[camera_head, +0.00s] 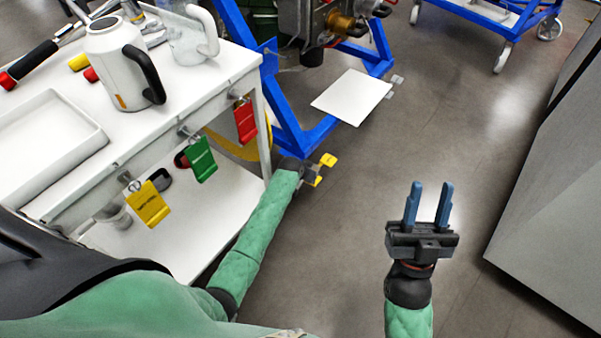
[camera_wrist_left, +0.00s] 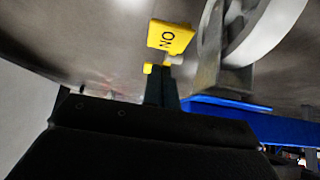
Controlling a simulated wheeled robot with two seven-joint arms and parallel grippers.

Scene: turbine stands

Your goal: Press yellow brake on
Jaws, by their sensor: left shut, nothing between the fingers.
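The yellow brake pedal (camera_head: 328,159) is low near the floor, by the front corner of a blue stand. In the left wrist view the yellow pedal (camera_wrist_left: 169,36) shows the word "ON" upside down, just beyond my fingertips, with a smaller yellow piece below it. My left gripper (camera_wrist_left: 160,80) has its dark fingers together, pointing at the pedal. I cannot tell whether they touch it. In the head view my left gripper (camera_head: 311,174) is small and partly hidden by my wrist. My right gripper (camera_head: 428,203) is open and empty above the floor.
A white cart (camera_head: 215,83) stands at left with a jug, a tray and tools on top and red, green and yellow tags hanging from its edge. The blue stand (camera_head: 300,137) is beyond. A grey cabinet (camera_head: 555,190) is at right.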

